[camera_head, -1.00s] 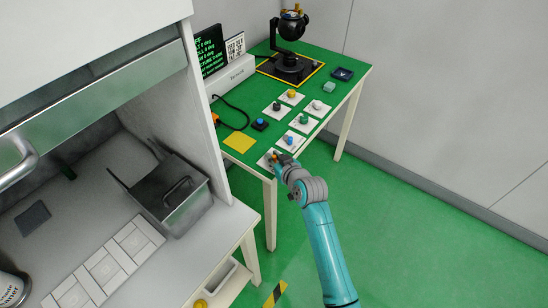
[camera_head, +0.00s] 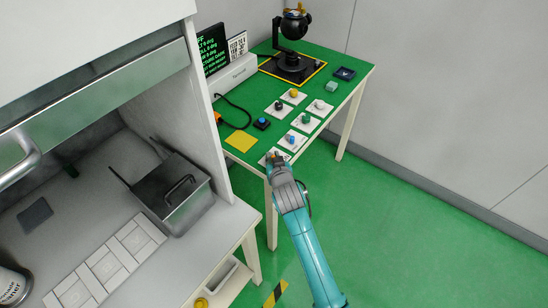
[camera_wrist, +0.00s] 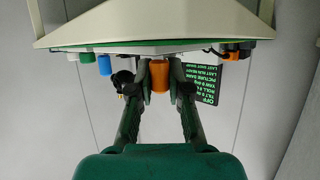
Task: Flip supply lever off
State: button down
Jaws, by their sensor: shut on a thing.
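The supply lever appears as an orange handle (camera_wrist: 160,76) in the wrist view, where the picture looks upside down. My gripper (camera_wrist: 160,84) has one dark finger on each side of it and is shut on it. In the head view my gripper (camera_head: 277,158) is at the near corner of the green table, over a white plate (camera_head: 266,160) that is mostly hidden. The lever itself is largely covered by the gripper there, so its tilt cannot be told. A black screen (camera_head: 213,50) with green text shows at the back; it also shows in the wrist view (camera_wrist: 200,83).
The green table (camera_head: 262,100) carries several knobs on white plates, a blue button (camera_head: 262,124), a yellow pad (camera_head: 241,141) and a black gimbal camera (camera_head: 292,27). A metal box (camera_head: 173,190) stands on the left bench. The floor to the right is clear.

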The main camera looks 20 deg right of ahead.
jog(key=c, duration=1.1)
grip_release()
jog(key=v, duration=1.2)
jog(key=shift+s+f, duration=0.1)
jog(key=s+d+f+n+y, duration=0.1)
jog(key=s+f, duration=0.2)
jog(key=s, duration=0.7)
jog(key=s+f, duration=0.3)
jog(key=s, duration=0.8)
jog(key=s+r, duration=0.4)
jog(key=s, duration=0.6)
jog(key=s+d+r+t, duration=0.1)
jog(key=s+r, duration=0.3)
jog(key=s, duration=0.7)
jog(key=shift+s+r, duration=0.2)
jog(key=shift+r, duration=0.1)
